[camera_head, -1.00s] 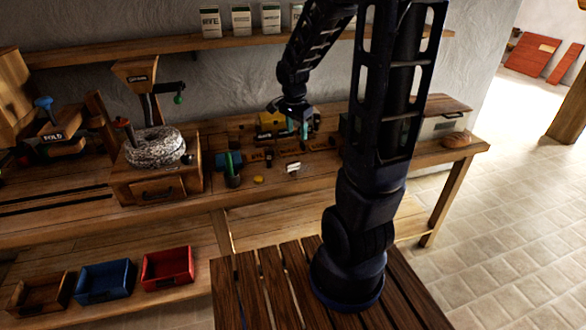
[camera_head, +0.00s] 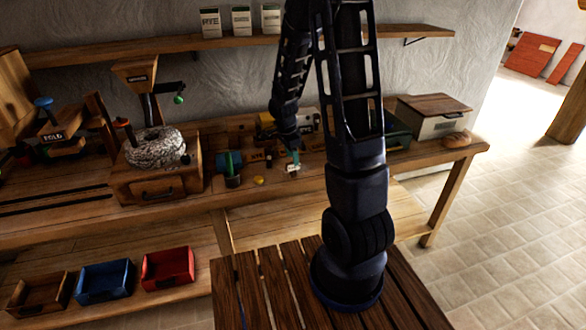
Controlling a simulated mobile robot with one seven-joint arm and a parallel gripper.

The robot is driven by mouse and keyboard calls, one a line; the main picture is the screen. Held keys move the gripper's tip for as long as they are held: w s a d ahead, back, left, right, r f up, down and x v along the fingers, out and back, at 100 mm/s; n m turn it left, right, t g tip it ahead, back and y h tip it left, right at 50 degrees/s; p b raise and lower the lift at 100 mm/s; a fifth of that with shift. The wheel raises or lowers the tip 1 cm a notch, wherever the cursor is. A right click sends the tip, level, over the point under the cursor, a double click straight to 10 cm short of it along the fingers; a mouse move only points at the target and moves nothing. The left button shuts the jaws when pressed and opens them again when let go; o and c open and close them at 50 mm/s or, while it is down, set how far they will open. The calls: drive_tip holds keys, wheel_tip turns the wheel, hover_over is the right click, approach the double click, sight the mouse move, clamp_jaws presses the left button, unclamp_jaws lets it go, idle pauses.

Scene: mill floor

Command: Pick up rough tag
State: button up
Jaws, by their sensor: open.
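My gripper (camera_head: 294,157) is open and points down over the middle of the bench. A small white piece (camera_head: 292,170) lies at or just below its fingertips; I cannot tell whether they touch. A dark tag with pale lettering (camera_head: 257,156) lies on the bench just left of my gripper. The lettering is too small to read surely, so I cannot tell which piece is the rough tag. My arm hides part of the bench around the gripper.
A green-topped pot (camera_head: 232,172) and a yellow disc (camera_head: 258,181) stand left of my gripper. A stone mill (camera_head: 155,147) is farther left. A lidded box (camera_head: 432,114) and a loaf (camera_head: 456,140) are at the right. Blue (camera_head: 105,279) and red (camera_head: 168,268) bins sit below.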

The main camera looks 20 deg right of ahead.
sight(294, 169)
drive_tip(key=shift+d+f, duration=0.2)
drive_tip(key=shift+f, duration=1.25)
drive_tip(key=shift+d+f, duration=0.15)
drive_tip(key=shift+f, duration=1.3)
drive_tip(key=c, duration=1.1)
drive_tip(key=shift+o, duration=0.2)
drive_tip(key=shift+r, duration=0.1)
